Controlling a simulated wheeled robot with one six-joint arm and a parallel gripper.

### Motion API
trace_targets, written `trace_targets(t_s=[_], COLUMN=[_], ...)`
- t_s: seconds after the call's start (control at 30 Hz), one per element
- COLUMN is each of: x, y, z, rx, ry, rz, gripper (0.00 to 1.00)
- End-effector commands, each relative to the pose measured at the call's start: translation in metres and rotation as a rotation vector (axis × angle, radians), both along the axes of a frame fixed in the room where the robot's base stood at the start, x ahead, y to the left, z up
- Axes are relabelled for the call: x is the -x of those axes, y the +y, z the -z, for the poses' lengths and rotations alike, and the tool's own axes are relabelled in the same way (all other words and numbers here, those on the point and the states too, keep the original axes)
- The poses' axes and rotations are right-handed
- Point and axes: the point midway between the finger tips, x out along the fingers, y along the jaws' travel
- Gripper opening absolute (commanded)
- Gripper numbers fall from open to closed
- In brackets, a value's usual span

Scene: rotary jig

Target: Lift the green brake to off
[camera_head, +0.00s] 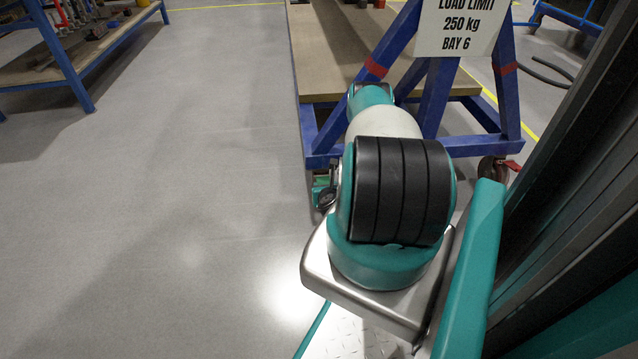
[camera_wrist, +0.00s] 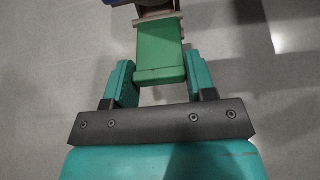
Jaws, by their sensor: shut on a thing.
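The green brake (camera_wrist: 160,52) is a flat green pedal with a thicker lip at its near end, in the upper middle of the wrist view. My gripper (camera_wrist: 160,68) is shut on it, with one teal finger against each side. The brake's far end meets a metal bracket (camera_wrist: 157,14) at the top edge. I cannot tell from this angle how far the brake is raised. In the head view my arm covers most of that area; a small green part shows low beside the cart's left leg, and I cannot tell whether it is brake or gripper.
A blue-framed cart (camera_head: 460,146) with a wooden top (camera_head: 330,45) and a load limit sign (camera_head: 459,26) stands ahead. A red brake (camera_head: 513,165) shows at its right caster (camera_head: 492,169). A blue shelf (camera_head: 75,70) stands at the far left. The floor on the left is clear.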

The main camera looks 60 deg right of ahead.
Motion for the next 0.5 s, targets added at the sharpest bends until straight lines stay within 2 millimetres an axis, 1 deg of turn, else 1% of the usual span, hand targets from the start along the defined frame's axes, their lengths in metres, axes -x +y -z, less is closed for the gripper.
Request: trace_targets(t_s=[0.03, 0.2, 0.5], x=[0.0028, 0.0081, 0.0107], y=[-0.0026, -0.0038, -0.0054], z=[-0.0052, -0.0039, -0.003], rx=[0.001, -0.01, -0.015], ry=[0.001, 0.005, 0.005], rz=[0.005, 0.008, 0.011], gripper=[0.08, 0.09, 0.08])
